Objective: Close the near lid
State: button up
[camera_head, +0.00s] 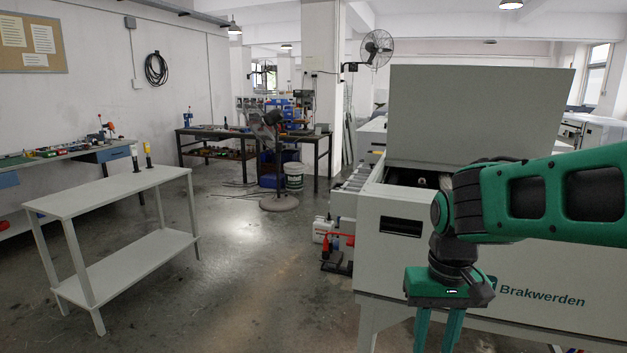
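The plate processor (540,263) is a light grey machine with the name Brakwerden on its front, at the right. Its lid (480,115) stands raised, nearly upright, above a dark opening in the top. I cannot see a second lid clearly. My green arm reaches in from the right and hides part of the machine's top and front. My gripper (437,345) points down in front of the machine, below the lid and apart from it. Two green fingers show with a gap between them, and their tips are cut off by the bottom edge.
A small grey table (115,192) with two bottles stands at the left. Workbenches (255,137) stand by the pillar and the left wall. Red-handled gear and a white container (323,230) sit on the floor beside the machine. The floor between table and machine is clear.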

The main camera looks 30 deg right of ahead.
aim_at(464, 115)
jog(key=z, duration=0.1)
jog(key=i, duration=6.4)
jog(key=z, duration=4.2)
